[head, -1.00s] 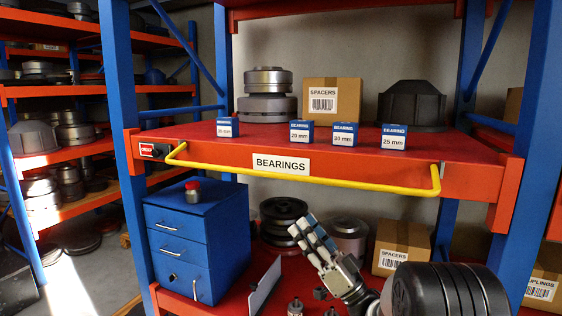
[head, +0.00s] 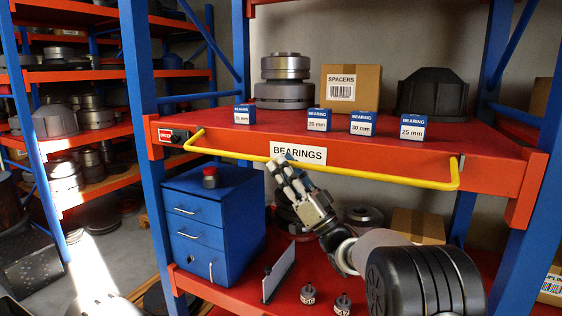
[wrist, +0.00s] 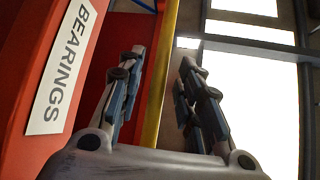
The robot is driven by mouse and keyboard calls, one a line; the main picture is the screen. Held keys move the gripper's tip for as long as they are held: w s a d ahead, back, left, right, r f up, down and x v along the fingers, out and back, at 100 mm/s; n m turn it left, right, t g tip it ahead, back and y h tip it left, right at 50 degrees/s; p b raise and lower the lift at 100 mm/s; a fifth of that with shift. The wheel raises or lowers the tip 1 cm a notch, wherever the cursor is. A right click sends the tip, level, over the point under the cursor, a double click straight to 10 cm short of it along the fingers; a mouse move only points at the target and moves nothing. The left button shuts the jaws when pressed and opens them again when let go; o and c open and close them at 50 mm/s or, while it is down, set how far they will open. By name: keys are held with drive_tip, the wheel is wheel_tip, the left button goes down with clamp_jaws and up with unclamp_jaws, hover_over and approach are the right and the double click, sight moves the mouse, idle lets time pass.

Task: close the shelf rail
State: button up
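The yellow shelf rail (head: 385,180) is a long bar with bent ends along the front of the red shelf with the BEARINGS label (head: 298,153). It stands out in front of that shelf edge. My gripper (head: 281,163) is at the rail, just below and left of the label's middle. In the wrist view the rail (wrist: 160,85) runs lengthwise between the two spread fingers of my gripper (wrist: 162,57), with gaps visible on both sides. The gripper is open. I cannot tell how deep the rail sits between the fingers.
Small blue bearing boxes (head: 318,120), a spacers carton (head: 351,89) and metal rotors (head: 285,80) stand on the shelf above the rail. A blue drawer cabinet (head: 212,225) with a red-topped knob stands below left. Blue uprights (head: 151,150) flank the shelf.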

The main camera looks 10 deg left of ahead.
drive_tip(key=shift+x, duration=0.9)
drive_tip(key=shift+c, duration=0.2)
clamp_jaws()
